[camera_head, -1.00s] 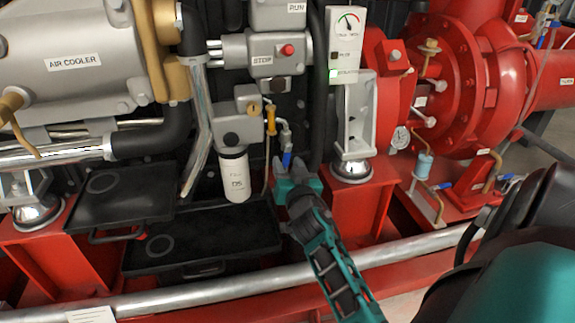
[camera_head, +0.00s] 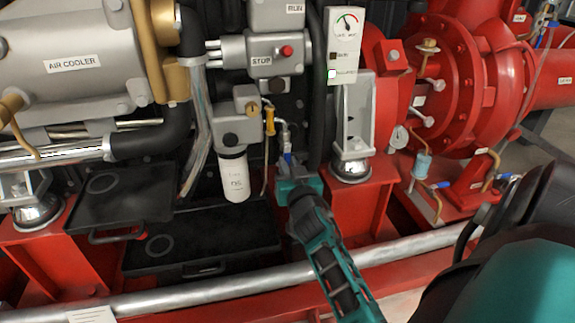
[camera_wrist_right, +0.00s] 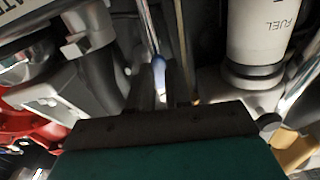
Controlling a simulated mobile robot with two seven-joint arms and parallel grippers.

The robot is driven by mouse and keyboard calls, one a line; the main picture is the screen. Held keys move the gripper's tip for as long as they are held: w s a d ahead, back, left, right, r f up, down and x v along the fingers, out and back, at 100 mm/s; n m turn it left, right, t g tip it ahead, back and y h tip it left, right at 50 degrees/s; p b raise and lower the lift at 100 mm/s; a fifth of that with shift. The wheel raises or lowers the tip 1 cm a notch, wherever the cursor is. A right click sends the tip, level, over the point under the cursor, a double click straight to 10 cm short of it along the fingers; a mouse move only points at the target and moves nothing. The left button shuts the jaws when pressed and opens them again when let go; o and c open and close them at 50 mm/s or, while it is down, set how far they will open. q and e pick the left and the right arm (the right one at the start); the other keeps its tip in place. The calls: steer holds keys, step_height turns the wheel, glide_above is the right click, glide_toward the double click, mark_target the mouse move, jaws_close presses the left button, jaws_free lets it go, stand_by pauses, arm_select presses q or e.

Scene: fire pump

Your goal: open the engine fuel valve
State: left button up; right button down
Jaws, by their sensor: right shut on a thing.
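My right gripper (camera_head: 284,166) is low on the engine, just right of the white fuel filter. It is shut on the blue valve handle (camera_head: 288,158), which hangs below a small metal fitting. In the right wrist view, the blue handle (camera_wrist_right: 159,72) shows between the two dark fingers (camera_wrist_right: 160,84), with a thin pipe running up from it. The fingers partly cover the handle. The fuel filter (camera_head: 234,176) also shows in the wrist view (camera_wrist_right: 262,40), labelled FUEL. My left gripper is not in view.
A black hose (camera_head: 317,100) runs close on the right. Black trays (camera_head: 205,240) lie below left, and a silver rail (camera_head: 210,298) crosses in front. A red support (camera_head: 360,205) stands to the right.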

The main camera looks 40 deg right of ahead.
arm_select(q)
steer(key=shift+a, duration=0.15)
arm_select(e)
steer(key=shift+d+n, duration=0.15)
steer(key=shift+n, duration=0.35)
steer(key=c, duration=1.1)
jaws_free()
steer(key=shift+o, duration=0.2)
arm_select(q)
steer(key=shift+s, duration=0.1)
arm_select(e)
steer(key=shift+s, duration=0.1)
